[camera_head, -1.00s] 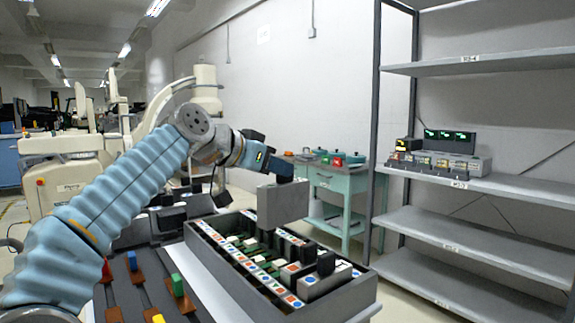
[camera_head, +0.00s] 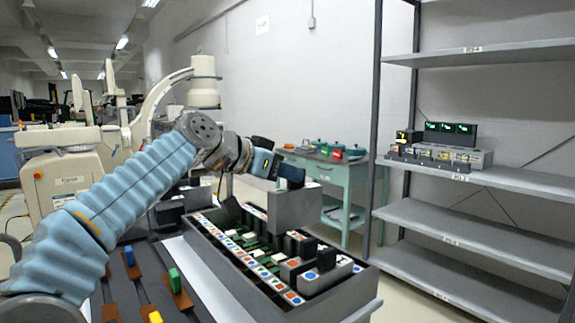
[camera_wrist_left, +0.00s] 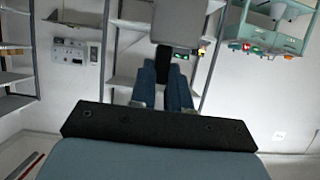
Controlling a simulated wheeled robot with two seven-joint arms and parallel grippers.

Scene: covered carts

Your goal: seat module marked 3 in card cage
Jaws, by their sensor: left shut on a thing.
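My left gripper (camera_head: 287,179) is shut on a plain grey block-shaped module (camera_head: 294,209) and holds it upright over the far part of the card cage (camera_head: 345,303). No number shows on the held module. Whether its lower edge touches the cage is unclear. The cage is a long grey open box with rows of coloured square marks along its slots and several seated modules with black handles. In the left wrist view, the gripper's fingers (camera_wrist_left: 163,86) close on the module (camera_wrist_left: 176,22), which runs off the top edge. My right gripper is out of view.
Left of the cage, a dark surface carries brown strips with blue, green and yellow blocks (camera_head: 175,279). A grey shelf rack (camera_head: 470,185) with instruments stands at right. A teal bench (camera_head: 333,174) stands behind the cage.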

